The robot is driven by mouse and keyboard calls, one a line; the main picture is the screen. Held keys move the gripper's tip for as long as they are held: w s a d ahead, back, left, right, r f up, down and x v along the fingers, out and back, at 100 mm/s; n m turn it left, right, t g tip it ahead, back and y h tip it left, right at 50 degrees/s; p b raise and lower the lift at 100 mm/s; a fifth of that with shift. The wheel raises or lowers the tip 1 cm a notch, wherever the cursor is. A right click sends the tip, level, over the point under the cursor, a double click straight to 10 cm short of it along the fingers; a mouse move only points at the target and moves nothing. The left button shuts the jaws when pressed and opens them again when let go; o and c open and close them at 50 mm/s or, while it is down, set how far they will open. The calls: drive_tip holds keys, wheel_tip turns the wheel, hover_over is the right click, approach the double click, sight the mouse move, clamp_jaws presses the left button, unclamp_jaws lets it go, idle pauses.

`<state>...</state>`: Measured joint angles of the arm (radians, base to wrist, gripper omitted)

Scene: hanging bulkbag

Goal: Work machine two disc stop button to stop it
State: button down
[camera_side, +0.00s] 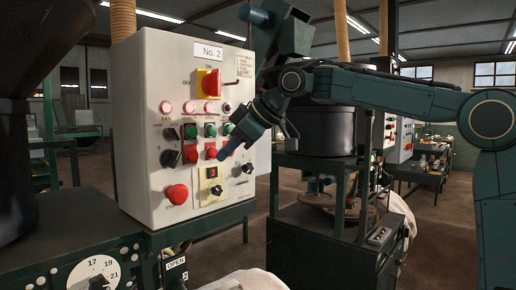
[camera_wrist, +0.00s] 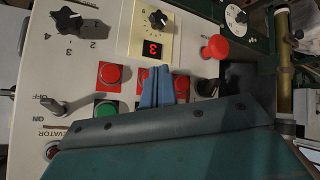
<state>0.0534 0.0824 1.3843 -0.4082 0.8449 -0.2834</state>
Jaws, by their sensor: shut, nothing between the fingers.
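The number two control panel (camera_side: 150,75) is a pale box with a row of green buttons above a row of red buttons. A red button (camera_side: 210,151) shows just left of my gripper (camera_side: 223,154), whose blue fingertips are close to the panel face. In the wrist view my gripper (camera_wrist: 157,88) is shut and empty, its blue fingers over the red button row and partly covering it. One red button (camera_wrist: 110,75) is clear on the left; another red button (camera_wrist: 181,86) shows right of the fingers. I cannot read the disc label or tell whether the fingertips touch a button.
A red mushroom button (camera_side: 177,194) sits low on the panel. A red and yellow switch (camera_side: 209,82) is near the top. A yellow plate with a red display (camera_side: 212,172) is below the red buttons. A dark drum (camera_side: 325,128) stands behind my arm.

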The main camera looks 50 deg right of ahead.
drive_tip(key=shift+w, duration=0.85)
idle(1.4)
idle(0.4)
drive_tip(key=shift+s, duration=0.85)
drive_tip(key=shift+s, duration=0.1)
drive_tip(key=s, duration=0.4)
drive_tip(key=shift+s, duration=0.4)
drive_tip(key=shift+s, duration=0.1)
idle(0.6)
